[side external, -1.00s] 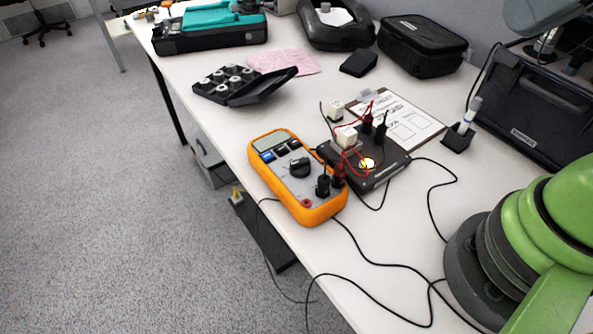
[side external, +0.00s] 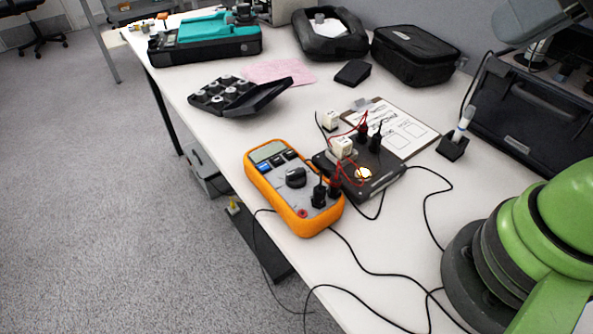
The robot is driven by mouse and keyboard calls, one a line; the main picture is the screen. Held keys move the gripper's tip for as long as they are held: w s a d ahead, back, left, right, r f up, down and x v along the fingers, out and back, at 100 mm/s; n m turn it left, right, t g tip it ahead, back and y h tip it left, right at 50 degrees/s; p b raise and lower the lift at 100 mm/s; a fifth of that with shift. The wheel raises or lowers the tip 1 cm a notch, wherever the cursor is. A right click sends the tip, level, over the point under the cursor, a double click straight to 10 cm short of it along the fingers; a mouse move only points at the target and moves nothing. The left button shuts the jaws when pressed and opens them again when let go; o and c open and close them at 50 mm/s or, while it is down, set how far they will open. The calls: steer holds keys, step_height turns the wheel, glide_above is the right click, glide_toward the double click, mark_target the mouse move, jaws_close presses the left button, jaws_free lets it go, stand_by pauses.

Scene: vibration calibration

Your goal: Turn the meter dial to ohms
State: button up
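The orange meter (side external: 291,188) lies face up near the table's left edge. Its black dial (side external: 296,178) sits in the middle of the grey face, below the screen (side external: 267,152) and a row of buttons. The dial's markings are too small to read, so I cannot tell its setting. My gripper is out of view; only my green arm shows at the right, apart from the meter.
A black box (side external: 362,170) with red leads and a lit round spot stands right of the meter. Behind are a clipboard (side external: 420,140), a pen holder (side external: 452,147) and an open black case (side external: 240,95) of weights. Black cables cross the table's front.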

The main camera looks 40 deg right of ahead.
steer(key=o, duration=0.4)
steer(key=shift+w, duration=0.15)
steer(key=shift+c, duration=0.2)
steer(key=o, duration=0.7)
steer(key=shift+g, duration=0.9)
steer(key=w, duration=0.2)
steer(key=w+a, duration=0.1)
steer(key=w, duration=0.1)
steer(key=shift+w+a, duration=0.2)
steer(key=shift+w, duration=0.1)
steer(key=shift+c, duration=0.2)
steer(key=n+g+h, duration=0.2)
steer(key=g, duration=0.3)
glide_above(295, 171)
step_height(295, 171, down, 16)
step_height(295, 171, down, 11)
steer(key=shift+r, duration=0.2)
steer(key=shift+c, duration=0.2)
steer(key=c, duration=0.9)
